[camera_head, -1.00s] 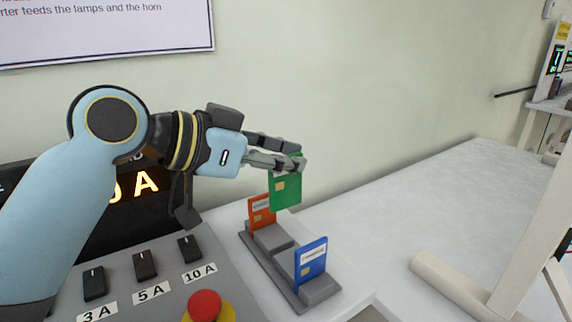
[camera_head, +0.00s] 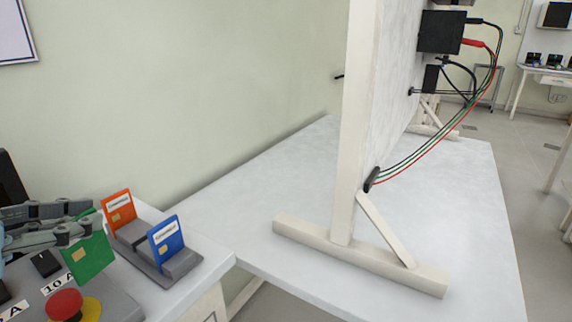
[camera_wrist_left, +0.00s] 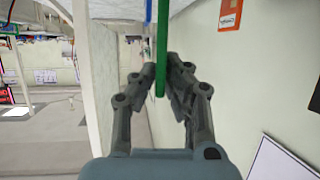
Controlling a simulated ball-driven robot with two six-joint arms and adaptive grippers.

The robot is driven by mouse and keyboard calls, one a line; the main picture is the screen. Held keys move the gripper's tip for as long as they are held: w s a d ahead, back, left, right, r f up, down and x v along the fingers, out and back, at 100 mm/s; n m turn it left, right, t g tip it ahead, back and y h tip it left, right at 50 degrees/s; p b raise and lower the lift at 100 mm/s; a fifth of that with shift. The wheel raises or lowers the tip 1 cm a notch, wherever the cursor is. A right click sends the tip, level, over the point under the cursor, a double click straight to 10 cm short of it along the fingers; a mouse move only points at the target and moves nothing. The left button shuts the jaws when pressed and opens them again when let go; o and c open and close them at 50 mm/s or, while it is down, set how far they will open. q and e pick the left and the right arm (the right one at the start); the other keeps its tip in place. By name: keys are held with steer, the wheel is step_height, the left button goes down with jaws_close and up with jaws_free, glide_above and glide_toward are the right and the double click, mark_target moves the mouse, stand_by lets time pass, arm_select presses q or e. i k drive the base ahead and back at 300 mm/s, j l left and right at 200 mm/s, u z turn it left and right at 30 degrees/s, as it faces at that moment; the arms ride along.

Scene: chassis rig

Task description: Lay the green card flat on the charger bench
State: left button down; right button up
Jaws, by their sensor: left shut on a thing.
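The green card (camera_head: 92,262) hangs upright from my left gripper (camera_head: 82,226) at the left edge of the head view. The fingers are shut on its upper part. In the left wrist view the green card (camera_wrist_left: 161,45) shows edge-on between the fingertips (camera_wrist_left: 165,78). The card is held above the grey panel (camera_head: 118,306), near the 10 A switch and red button, left of the card rack. The rack stands on a pale bench top (camera_head: 205,270); I cannot tell whether this is the charger bench. My right gripper is out of view.
The grey rack (camera_head: 150,258) holds an orange card (camera_head: 118,210) and a blue card (camera_head: 166,241) upright. The red button (camera_head: 65,304) stands up from the panel. A larger white bench (camera_head: 255,215) to the right carries a wired upright board (camera_head: 385,120) on wooden feet.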

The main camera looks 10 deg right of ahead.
mark_target(471, 191)
steer(key=k+l, duration=0.15)
steer(key=l, duration=0.2)
steer(key=k+l, duration=0.15)
steer(key=l, duration=0.2)
steer(key=k+l, duration=0.1)
steer(key=l, duration=0.25)
steer(key=k+l, duration=0.15)
steer(key=l, duration=0.2)
steer(key=k+l, duration=0.15)
steer(key=l, duration=0.25)
steer(key=i+l, duration=0.15)
steer(key=l, duration=0.25)
steer(key=i+l, duration=0.1)
steer(key=l, duration=0.25)
steer(key=i+l, duration=0.15)
steer(key=l, duration=0.25)
steer(key=i+l, duration=0.15)
steer(key=l, duration=0.25)
steer(key=i+l, duration=0.15)
steer(key=l, duration=0.2)
